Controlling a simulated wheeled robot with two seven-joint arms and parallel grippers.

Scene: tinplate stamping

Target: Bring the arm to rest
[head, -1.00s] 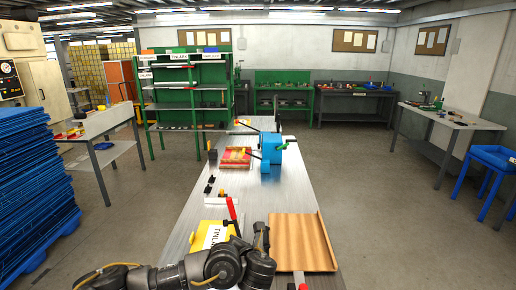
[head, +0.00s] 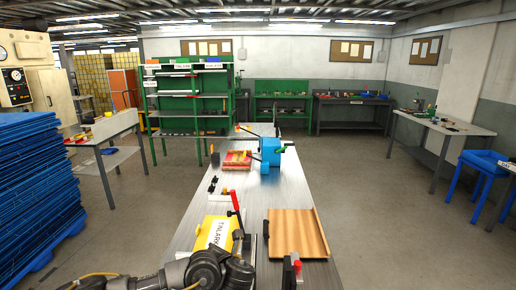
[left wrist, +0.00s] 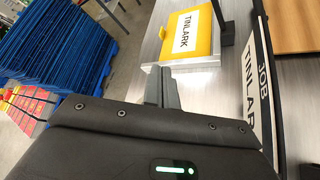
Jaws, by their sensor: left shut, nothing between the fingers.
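My left arm comes in along the bottom edge of the head view, low over the near end of the long metal bench (head: 205,205). In the left wrist view the two fingers of my left gripper (left wrist: 162,88) are together with nothing between them. A yellow plate or box with a white TINLARK label (left wrist: 186,34) lies beyond the fingertips, apart from them. It also shows in the head view (head: 212,226), just beyond my arm. My right gripper is in neither view.
A red-handled clamp (head: 235,201) stands by the yellow piece. A copper-brown tray (head: 295,232) lies to its right. A blue machine (head: 270,152) stands farther along the bench. Blue stacked sheets (head: 35,180) rise at left. The floor right of the bench is clear.

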